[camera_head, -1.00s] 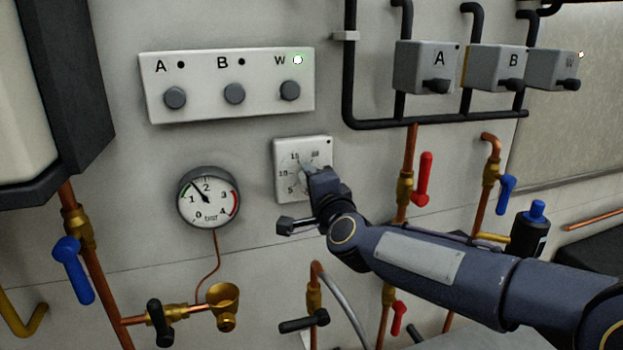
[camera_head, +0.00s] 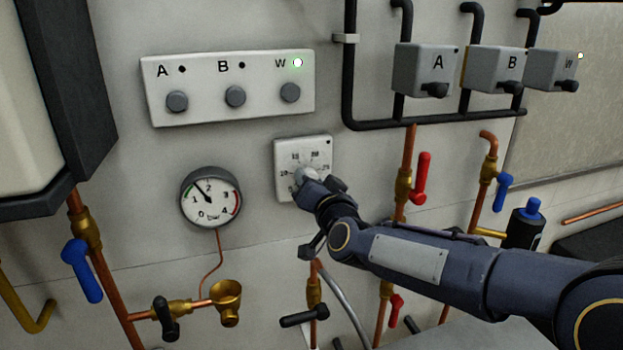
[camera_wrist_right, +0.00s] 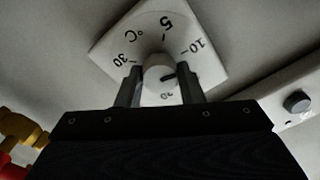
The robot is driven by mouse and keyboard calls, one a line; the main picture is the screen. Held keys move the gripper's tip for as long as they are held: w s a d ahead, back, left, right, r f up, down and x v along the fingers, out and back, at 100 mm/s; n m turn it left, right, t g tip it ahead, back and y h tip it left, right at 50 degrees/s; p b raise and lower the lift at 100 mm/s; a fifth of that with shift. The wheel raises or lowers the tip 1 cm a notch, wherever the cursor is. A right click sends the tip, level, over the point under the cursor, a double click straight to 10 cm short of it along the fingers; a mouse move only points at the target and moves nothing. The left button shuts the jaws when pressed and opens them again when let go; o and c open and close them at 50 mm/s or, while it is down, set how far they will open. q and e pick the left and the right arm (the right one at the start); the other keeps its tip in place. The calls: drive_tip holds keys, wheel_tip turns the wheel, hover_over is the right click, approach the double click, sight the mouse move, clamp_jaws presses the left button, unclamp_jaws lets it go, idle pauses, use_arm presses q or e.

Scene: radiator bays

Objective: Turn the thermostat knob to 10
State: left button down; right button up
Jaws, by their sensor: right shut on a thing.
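The thermostat is a white square plate (camera_head: 285,150) on the wall with a printed dial, seen in the head view. Its pale round knob (camera_wrist_right: 158,68) sits between the two dark fingers of my right gripper (camera_wrist_right: 162,80) in the right wrist view. That gripper (camera_head: 304,179) is shut on the knob. The wrist view shows 5 at the top, 10 at the right and 30 at the left. A dark mark on the knob points roughly right, a little below the 10; its exact reading is unclear. My gripper hides the dial's lower right in the head view. My left gripper is not in view.
A pressure gauge (camera_head: 211,198) is left of the thermostat. A button panel (camera_head: 205,118) with a lit W lamp is above. Red (camera_head: 422,178) and blue (camera_head: 505,194) valve handles stand right, above my arm. A black-handled valve (camera_head: 303,318) is below.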

drive_tip(key=shift+f+n, duration=0.15)
drive_tip(key=shift+n, duration=0.45)
drive_tip(key=o, duration=1)
drive_tip(key=shift+s, duration=0.15)
drive_tip(key=b+v, duration=0.1)
drive_tip(key=v, duration=0.6)
drive_tip(key=shift+s, duration=0.3)
drive_tip(key=shift+d, duration=0.15)
